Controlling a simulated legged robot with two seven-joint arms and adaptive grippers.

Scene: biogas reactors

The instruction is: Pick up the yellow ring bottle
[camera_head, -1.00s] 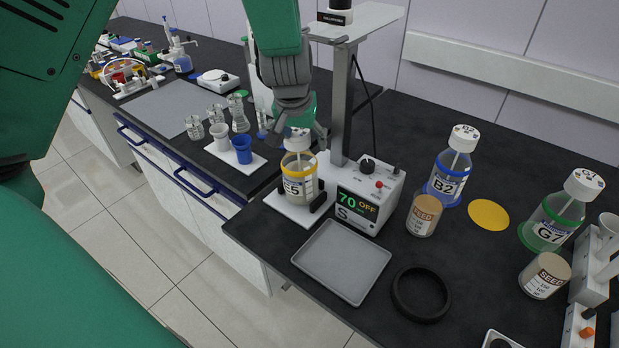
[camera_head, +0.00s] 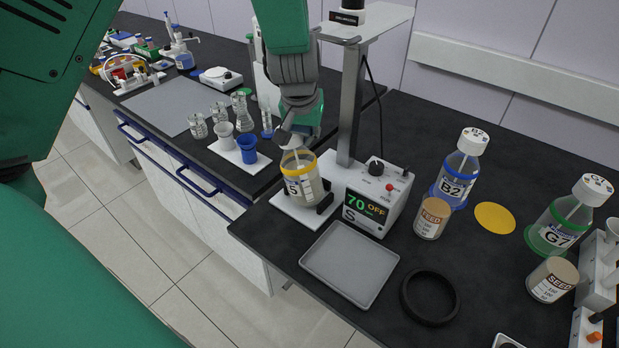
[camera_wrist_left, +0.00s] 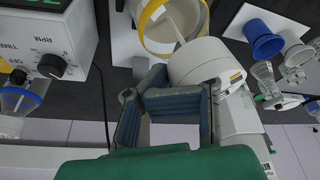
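The yellow ring bottle (camera_head: 303,186), a clear bottle with a yellow ring and a label showing a 5, stands on the white plate (camera_head: 290,213) of the stirrer. It appears to lean slightly left. The bottle's yellow ring (camera_wrist_left: 150,14) and white cap (camera_wrist_left: 207,63) show in the left wrist view. My left gripper (camera_head: 292,133) is above the bottle, around or against its cap. In the left wrist view, the grey-blue fingers of my left gripper (camera_wrist_left: 175,95) reach the cap; whether they are shut on it is unclear. My right gripper is not in view.
The stirrer's control box (camera_head: 372,201) and upright post (camera_head: 350,105) stand close to the right. A grey tray (camera_head: 349,264) and a black ring (camera_head: 430,297) lie in front. Bottle B2 (camera_head: 457,178) and bottle G7 (camera_head: 562,226) stand farther right. White and blue cups (camera_head: 247,150) stand left.

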